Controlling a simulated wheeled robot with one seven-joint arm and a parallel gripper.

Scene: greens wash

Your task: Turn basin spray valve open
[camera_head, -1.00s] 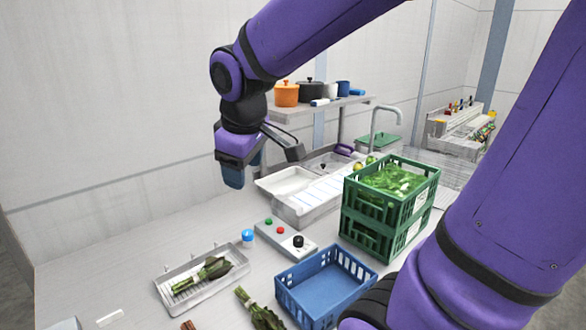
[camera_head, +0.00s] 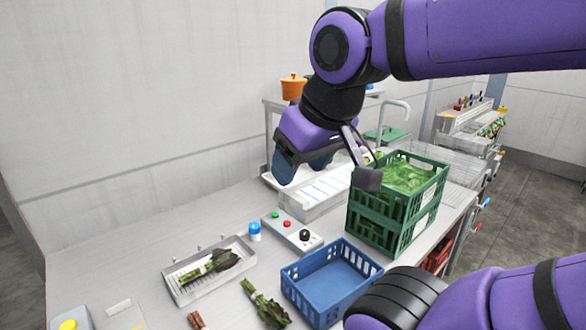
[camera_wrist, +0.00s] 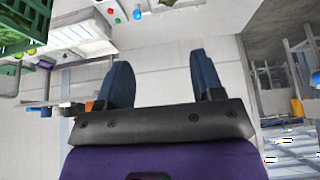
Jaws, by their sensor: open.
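My gripper (camera_head: 332,172) is open and empty, held in the air over the bench in front of the sink and left of the green crates. In the wrist view its two blue-grey fingers (camera_wrist: 162,84) are spread wide with nothing between them. A grey control box (camera_head: 291,232) with a green button, a red button and a black knob (camera_head: 305,235) sits on the bench below. A small blue handle (camera_head: 486,201) and a red one (camera_head: 478,228) show at the bench's right side. I cannot tell which part is the spray valve. The arm hides part of the sink.
Stacked green crates (camera_head: 386,232) of leafy greens stand close to the gripper. A blue crate (camera_head: 328,285), a tray (camera_head: 212,286) with greens and a blue-capped item (camera_head: 254,232) are on the bench. Open floor (camera_head: 535,190) lies right.

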